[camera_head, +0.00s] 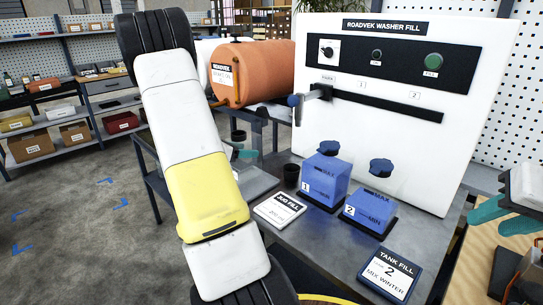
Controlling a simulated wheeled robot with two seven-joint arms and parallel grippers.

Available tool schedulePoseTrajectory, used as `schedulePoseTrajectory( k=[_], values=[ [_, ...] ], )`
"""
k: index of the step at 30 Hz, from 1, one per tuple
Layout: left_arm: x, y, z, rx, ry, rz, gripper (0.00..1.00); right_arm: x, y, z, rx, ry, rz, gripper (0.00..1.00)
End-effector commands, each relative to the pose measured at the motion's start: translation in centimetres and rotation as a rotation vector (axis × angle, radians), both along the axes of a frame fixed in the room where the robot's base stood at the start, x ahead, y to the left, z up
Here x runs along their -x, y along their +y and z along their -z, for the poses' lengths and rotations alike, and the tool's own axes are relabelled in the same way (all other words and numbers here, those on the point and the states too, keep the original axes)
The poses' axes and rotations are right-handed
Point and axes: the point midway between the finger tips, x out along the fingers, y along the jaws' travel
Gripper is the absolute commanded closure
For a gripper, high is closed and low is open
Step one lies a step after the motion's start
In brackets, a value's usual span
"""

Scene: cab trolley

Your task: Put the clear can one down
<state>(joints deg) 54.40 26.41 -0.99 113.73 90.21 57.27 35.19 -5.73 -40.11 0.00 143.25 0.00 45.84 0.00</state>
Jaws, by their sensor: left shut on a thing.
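My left gripper (240,152) shows only as small teal parts beyond my arm, left of the grey bench. It is shut on what appears to be the clear can (257,140), a faint greyish see-through shape. My arm hides much of that gripper, and the can's outline and tilt cannot be made out. My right gripper (503,217) is at the right edge, its teal fingers apart with nothing seen between them.
Two blue blocks marked 1 (325,180) and 2 (371,208) stand on dark bases on the bench. A white washer fill panel (420,150) rises behind them. A jug fill card (280,209) and a tank fill card (390,272) lie in front. An orange tank (265,72) is behind.

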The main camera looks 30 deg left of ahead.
Motion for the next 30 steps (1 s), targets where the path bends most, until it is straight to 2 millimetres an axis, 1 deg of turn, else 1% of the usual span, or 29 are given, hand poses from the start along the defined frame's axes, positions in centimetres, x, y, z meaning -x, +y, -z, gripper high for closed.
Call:
schedulePoseTrajectory(
  k=[2, 3, 6, 9, 19, 20, 21, 23, 30],
  values=[
    [-1.0, -0.8, 0.0, 0.003, -0.002, 0.005, 1.0, 0.0, 0.0, 0.0, 0.0, 0.0, 0.0, 0.64],
    [-0.8, -0.6, 1.0, 0.006, 0.002, 0.002, 1.0, 0.0, 0.0, 0.0, 0.0, 0.0, 0.0, 0.64],
    [-0.7, -0.5, 2.8, 0.006, 0.002, 0.001, 1.0, 0.0, 0.0, 0.0, 0.0, 0.0, 0.0, 0.64],
    [-0.7, -0.5, 3.6, 0.003, 0.0, 0.001, 1.0, 0.0, 0.0, 0.0, 0.0, 0.0, 0.0, 0.64],
    [-0.7, -0.5, 3.8, 0.002, 0.0, 0.001, 1.0, 0.0, 0.0, 0.0, 0.0, 0.0, 0.0, 0.64],
    [-0.7, -0.5, 3.9, 0.001, -0.001, 0.002, 0.38, 0.0, 0.0, 0.0, 0.0, 0.0, 0.0, 0.64],
    [-0.7, -0.5, 3.8, 0.001, -0.001, 0.002, 0.31, 0.0, 0.0, 0.0, 0.0, 0.0, 0.0, 0.64],
    [-0.7, -0.5, 3.8, 0.001, -0.001, 0.002, 0.19, 0.0, 0.0, 0.0, 0.0, 0.0, 0.0, 0.64],
    [-0.7, -0.5, 3.8, 0.001, -0.001, 0.002, 0.19, 0.0, 0.0, 0.0, 0.0, 0.0, 0.0, 0.64]
  ],
)
